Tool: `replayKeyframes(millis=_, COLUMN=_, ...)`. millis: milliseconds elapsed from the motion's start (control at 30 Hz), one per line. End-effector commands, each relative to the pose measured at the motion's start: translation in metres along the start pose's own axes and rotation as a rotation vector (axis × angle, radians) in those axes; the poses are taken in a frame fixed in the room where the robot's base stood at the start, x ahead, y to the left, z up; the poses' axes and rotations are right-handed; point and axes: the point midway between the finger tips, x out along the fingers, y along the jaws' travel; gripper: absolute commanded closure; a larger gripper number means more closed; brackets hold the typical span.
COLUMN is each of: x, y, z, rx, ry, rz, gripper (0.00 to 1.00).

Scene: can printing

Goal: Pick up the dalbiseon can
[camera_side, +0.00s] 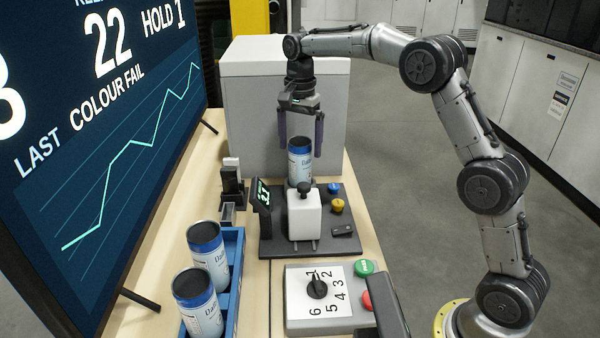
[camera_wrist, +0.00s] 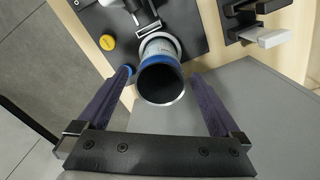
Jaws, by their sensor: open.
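A blue and white can (camera_side: 300,163) with an open dark top stands upright at the far end of a dark device plate. Its label is too small to read in the side view. My gripper (camera_side: 300,150) points down over it, open, with one purple finger on each side of the can and a gap visible. In the wrist view the can (camera_wrist: 160,75) shows its open rim between the two fingers of my gripper (camera_wrist: 160,90). Two similar cans, a farther one (camera_side: 208,255) and a nearer one (camera_side: 198,305), stand in a blue rack (camera_side: 234,262) at the front left.
The dark device (camera_side: 270,240) carries a white block (camera_side: 304,214), a small green display (camera_side: 263,195) and coloured knobs. A control box (camera_side: 300,308) with a numbered dial stands in front. A large grey box (camera_side: 240,100) is behind my gripper. A big screen (camera_side: 110,100) lines the left.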

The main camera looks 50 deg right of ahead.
Motion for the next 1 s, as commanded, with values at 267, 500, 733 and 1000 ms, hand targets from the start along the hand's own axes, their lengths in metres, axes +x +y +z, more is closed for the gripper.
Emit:
replayKeyframes(millis=267, x=0.039, y=0.000, z=0.000, rx=0.000, ry=-0.001, rz=0.003, gripper=0.00)
replayKeyframes(millis=500, x=0.047, y=0.000, z=0.000, rx=0.000, ry=0.000, rz=0.000, gripper=0.00)
replayKeyframes(millis=733, x=0.047, y=0.000, z=0.000, rx=0.000, ry=0.000, rz=0.001, gripper=0.22)
replayKeyframes(millis=1000, x=0.047, y=0.000, z=0.000, rx=0.000, ry=0.000, rz=0.001, gripper=0.70)
